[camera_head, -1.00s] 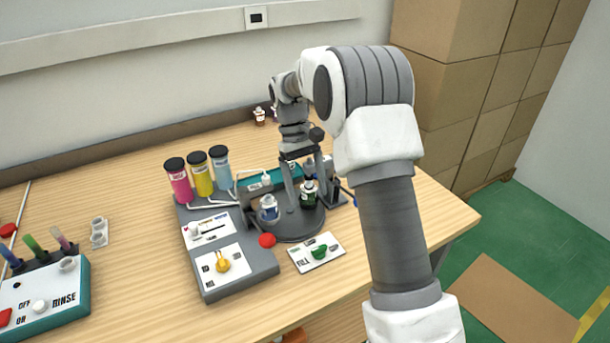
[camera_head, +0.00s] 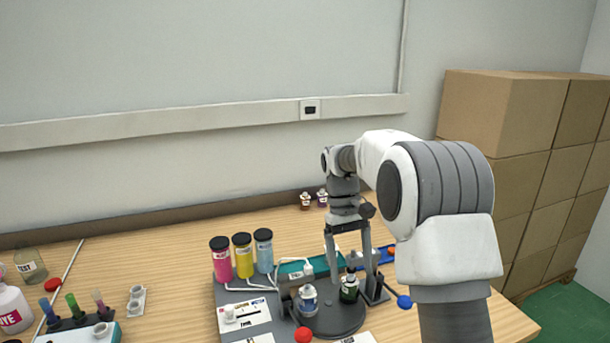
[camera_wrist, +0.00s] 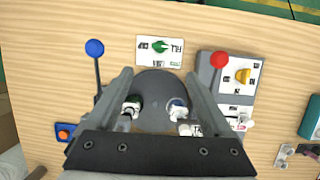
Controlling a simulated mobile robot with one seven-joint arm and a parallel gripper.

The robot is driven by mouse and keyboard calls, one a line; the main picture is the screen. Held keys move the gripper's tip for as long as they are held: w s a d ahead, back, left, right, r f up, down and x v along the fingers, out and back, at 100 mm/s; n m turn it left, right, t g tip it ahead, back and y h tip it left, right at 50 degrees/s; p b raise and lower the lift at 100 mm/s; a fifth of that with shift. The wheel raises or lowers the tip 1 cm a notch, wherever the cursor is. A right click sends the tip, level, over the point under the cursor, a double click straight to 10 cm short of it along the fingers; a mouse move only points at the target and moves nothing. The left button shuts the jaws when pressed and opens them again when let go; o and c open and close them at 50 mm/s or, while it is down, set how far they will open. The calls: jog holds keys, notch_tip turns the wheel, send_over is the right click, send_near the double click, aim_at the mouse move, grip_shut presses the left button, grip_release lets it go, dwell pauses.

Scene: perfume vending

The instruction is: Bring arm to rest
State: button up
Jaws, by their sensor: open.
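My arm reaches in from the right in the head view. My gripper (camera_head: 352,270) points down over the dark round plate (camera_head: 340,322) of the perfume machine, with its fingers apart. In the wrist view the open fingers (camera_wrist: 157,78) frame the plate, with nothing between their tips. A blue bottle (camera_head: 307,301) and a dark green bottle (camera_head: 349,287) stand on the plate. Both bottles also show between the fingers in the wrist view, the blue one (camera_wrist: 177,107) and the green one (camera_wrist: 132,106), partly hidden by my gripper.
Pink (camera_head: 222,262), yellow (camera_head: 243,259) and light-blue (camera_head: 264,254) cylinders stand behind the machine's left part. A red knob (camera_head: 303,335) and a blue knob (camera_head: 404,302) flank the plate. Two small bottles (camera_head: 305,201) stand at the wall. Cardboard boxes (camera_head: 490,180) are stacked at right.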

jog(key=s+r+m+t, duration=0.1)
jog(key=s+r+t, duration=0.2)
jog(key=s+r, duration=0.45)
jog(key=s+d+r+m+t, duration=0.1)
jog(key=s+t, duration=0.2)
jog(key=s, duration=0.6)
jog(key=s+d+r+m+t+y, duration=0.1)
jog(key=s+t, duration=0.2)
jog(key=s, duration=0.7)
jog(key=shift+s+d+m, duration=0.15)
jog(key=shift+m, duration=0.15)
